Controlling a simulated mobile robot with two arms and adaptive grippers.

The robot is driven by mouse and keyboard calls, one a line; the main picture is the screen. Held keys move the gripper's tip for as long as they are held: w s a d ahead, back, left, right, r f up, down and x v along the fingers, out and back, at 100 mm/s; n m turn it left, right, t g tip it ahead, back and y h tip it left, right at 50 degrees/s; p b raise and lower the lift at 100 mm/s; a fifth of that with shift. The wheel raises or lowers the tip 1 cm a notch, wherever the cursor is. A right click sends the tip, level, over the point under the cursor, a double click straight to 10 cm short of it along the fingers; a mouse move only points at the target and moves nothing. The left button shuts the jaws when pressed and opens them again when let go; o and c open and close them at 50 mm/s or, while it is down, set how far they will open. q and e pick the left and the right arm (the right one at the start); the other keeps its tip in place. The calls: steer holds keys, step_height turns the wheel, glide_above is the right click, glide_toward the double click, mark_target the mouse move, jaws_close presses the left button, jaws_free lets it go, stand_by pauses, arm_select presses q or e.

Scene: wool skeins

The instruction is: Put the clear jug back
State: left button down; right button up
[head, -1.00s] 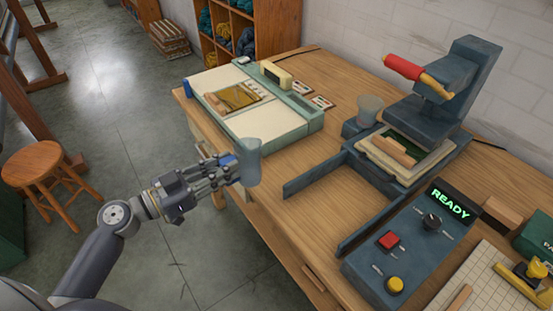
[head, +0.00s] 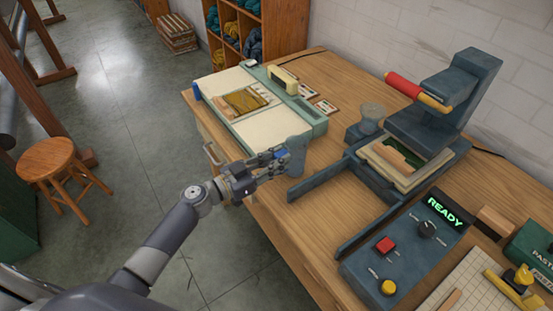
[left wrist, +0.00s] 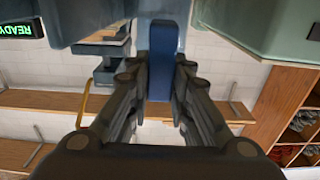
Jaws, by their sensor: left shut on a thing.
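The clear jug (head: 299,152) is a greyish see-through vessel with a blue handle. It is upright by the table's left edge, between the teal-framed tray and the dark press rails. My left gripper (head: 276,160) is shut on its blue handle, which also shows between the fingers in the left wrist view (left wrist: 161,60). I cannot tell whether the jug's base touches the table. My right gripper is not in view.
The wooden table (head: 335,85) holds a teal-framed tray (head: 318,125), a dark press (head: 468,90) and a control box (head: 385,262) reading READY. Another see-through cup (head: 372,112) stands on a dark block by the press. A stool (head: 52,160) stands at left.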

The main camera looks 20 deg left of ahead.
arm_select(q)
steer(key=shift+f, duration=0.15)
steer(key=shift+f, duration=0.15)
steer(key=c, duration=1.5)
jaws_free()
steer(key=shift+o, duration=0.2)
steer(key=shift+r, duration=0.25)
steer(key=b+v, duration=0.4)
steer(key=v, duration=0.8)
